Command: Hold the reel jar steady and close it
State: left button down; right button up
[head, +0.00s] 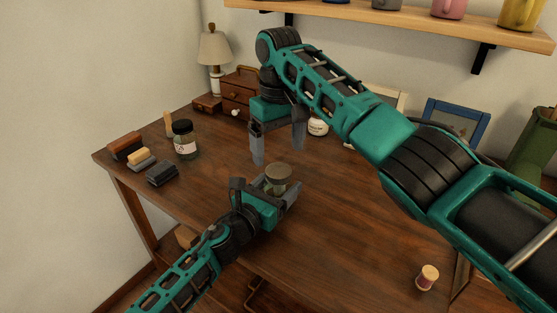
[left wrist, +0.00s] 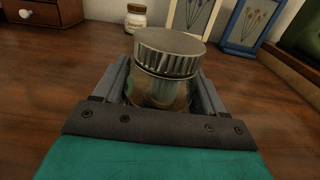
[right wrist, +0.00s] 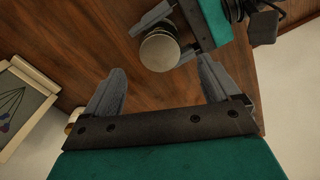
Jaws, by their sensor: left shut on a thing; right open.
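The reel jar (head: 278,183) is a small glass jar on the wooden table, upright. A ridged metal lid (left wrist: 168,50) sits on its top; I cannot tell how tightly. My left gripper (head: 277,188) is shut around the glass body, below the lid. In the left wrist view the jar body (left wrist: 158,94) shows something pale and brownish inside, partly hidden by the fingers. My right gripper (head: 279,153) is open and empty, above and behind the jar. In the right wrist view the lid top (right wrist: 160,51) lies beyond the open fingertips (right wrist: 161,68), not touched.
A dark-lidded glass jar (head: 185,142) and several small blocks (head: 161,174) stand at the left. A lamp (head: 214,50), small drawers (head: 238,90), a white jar (head: 318,127) and a blue frame (head: 456,122) stand behind. A thread spool (head: 427,278) is at front right.

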notch_tip(320, 180, up, 7)
dwell(0.4)
pick_arm(q)
grip_release()
jog(key=shift+s, duration=0.1)
jog(key=v, duration=1.2)
jog(key=shift+s+a+p, duration=0.15)
jog(key=shift+s+p, duration=0.05)
jog(key=shift+p, duration=0.2)
jog(key=shift+s, duration=0.1)
pick_arm(e)
jog(key=shift+r, duration=0.35)
